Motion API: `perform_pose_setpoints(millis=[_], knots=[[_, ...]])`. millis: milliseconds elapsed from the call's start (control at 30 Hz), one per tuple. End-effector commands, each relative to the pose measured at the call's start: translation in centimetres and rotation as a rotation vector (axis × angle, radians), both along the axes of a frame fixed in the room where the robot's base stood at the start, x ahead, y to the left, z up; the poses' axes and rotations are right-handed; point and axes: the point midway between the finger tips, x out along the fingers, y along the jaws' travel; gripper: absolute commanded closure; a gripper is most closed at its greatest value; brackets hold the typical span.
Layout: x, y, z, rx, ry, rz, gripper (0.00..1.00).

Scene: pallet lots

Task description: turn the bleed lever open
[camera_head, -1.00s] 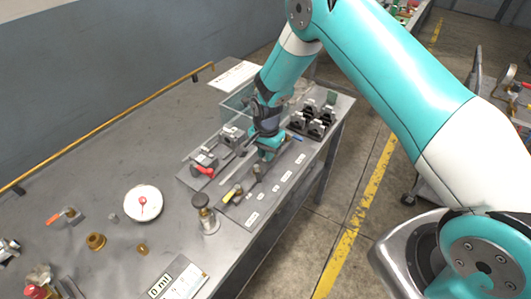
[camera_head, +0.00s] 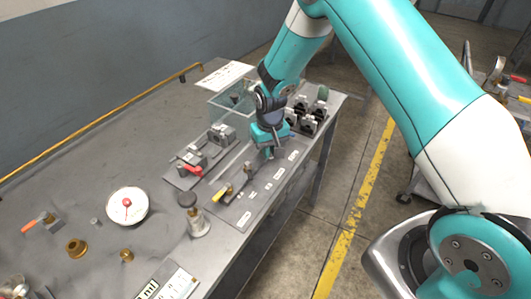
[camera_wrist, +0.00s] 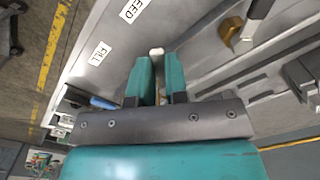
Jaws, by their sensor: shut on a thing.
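The bleed lever, with a pale rounded tip (camera_wrist: 157,51), stands between my gripper's fingers in the wrist view, close to the "FILL" label (camera_wrist: 100,53) and a partly cut-off label ending in "EED" (camera_wrist: 133,8). My gripper (camera_wrist: 159,75) is shut on it; the fingers hide most of the lever. In the head view my gripper (camera_head: 270,151) is low over the grey labelled panel (camera_head: 225,212), and the lever's angle cannot be told. A yellow-handled lever (camera_head: 223,194) is farther along the panel. A blue handle (camera_wrist: 103,103) shows left of the fingers.
A red-handled valve (camera_head: 193,170) is beside the panel. A dark-topped cylinder (camera_head: 189,205) and a white dial with a red pointer (camera_head: 127,206) stand left. Black clamp-like parts (camera_head: 307,115) and a clear box (camera_head: 228,103) are close behind my gripper.

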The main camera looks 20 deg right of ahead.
Motion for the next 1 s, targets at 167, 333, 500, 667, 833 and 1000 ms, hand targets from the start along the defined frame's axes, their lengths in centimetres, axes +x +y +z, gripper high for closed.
perform_pose_setpoints(millis=[167,333,500,667,833,1000], knots=[[0.0,-0.7,-0.1,0.0,0.002,0.166,1.0],[0.2,-1.3,-0.1,0.0,0.002,0.316,1.0],[0.3,-1.7,-0.1,0.0,0.003,0.442,1.0],[0.5,-2.1,0.0,0.0,0.003,0.532,1.0],[0.7,-2.3,0.0,0.0,0.003,0.593,1.0],[0.7,-2.4,0.0,0.0,0.003,0.623,1.0]])
